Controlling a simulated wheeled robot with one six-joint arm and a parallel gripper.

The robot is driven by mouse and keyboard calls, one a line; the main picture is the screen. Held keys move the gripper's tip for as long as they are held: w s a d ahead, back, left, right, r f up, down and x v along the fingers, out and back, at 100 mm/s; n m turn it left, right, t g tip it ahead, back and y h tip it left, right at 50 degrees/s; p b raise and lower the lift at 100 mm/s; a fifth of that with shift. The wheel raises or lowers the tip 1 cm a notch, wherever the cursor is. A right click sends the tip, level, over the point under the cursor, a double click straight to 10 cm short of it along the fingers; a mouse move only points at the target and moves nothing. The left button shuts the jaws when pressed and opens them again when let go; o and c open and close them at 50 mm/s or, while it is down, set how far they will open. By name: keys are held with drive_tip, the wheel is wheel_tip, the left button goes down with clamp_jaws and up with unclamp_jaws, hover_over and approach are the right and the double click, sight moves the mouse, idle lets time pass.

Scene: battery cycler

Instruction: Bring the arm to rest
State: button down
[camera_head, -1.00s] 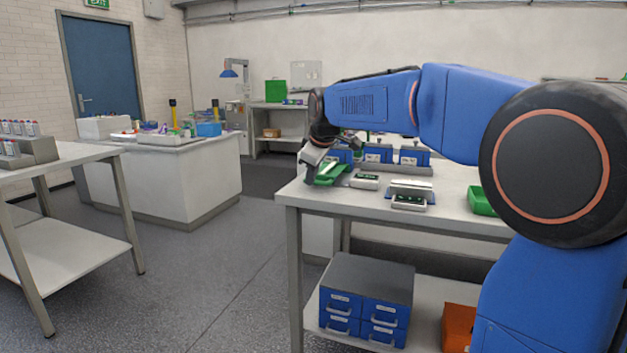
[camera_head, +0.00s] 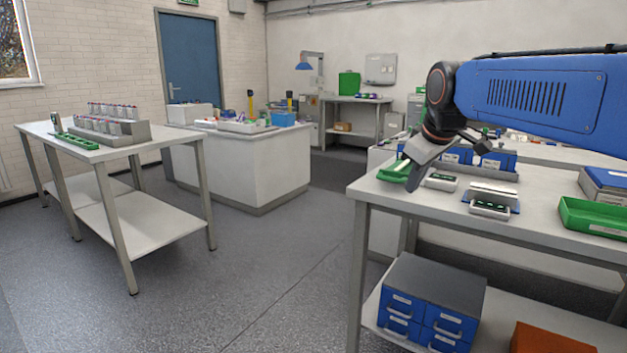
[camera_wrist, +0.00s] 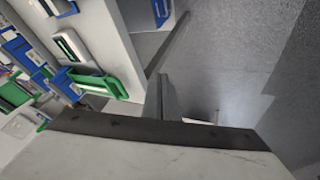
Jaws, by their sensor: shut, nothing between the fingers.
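My gripper (camera_head: 415,176) hangs at the end of my blue arm, over the front left corner of the right-hand workbench (camera_head: 372,192). It points down and its fingers are shut with nothing held. In the wrist view, the shut fingers (camera_wrist: 160,100) show against the bench edge and the grey floor. A green tray (camera_head: 393,171) lies on the bench just behind and beside the gripper; it also shows in the wrist view (camera_wrist: 100,82). I cannot tell whether the gripper clears the bench top closely.
Small white devices (camera_head: 441,182) and a larger one (camera_head: 491,207) sit on the bench. Blue boxes (camera_head: 452,155) stand behind. A green bin (camera_head: 592,218) is at the right. A left table (camera_head: 150,150) holds battery cells. The floor between is clear.

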drive_tip(key=s+d+f+m, duration=0.1)
drive_tip(key=s+f+m, duration=0.2)
drive_tip(key=s+f, duration=0.8)
drive_tip(key=s+d+f+m+g, duration=0.1)
drive_tip(key=s+f+m, duration=0.3)
drive_tip(key=s+f, duration=0.8)
drive_tip(key=s+d, duration=0.1)
drive_tip(key=s, duration=0.5)
drive_tip(key=shift+f, duration=0.3)
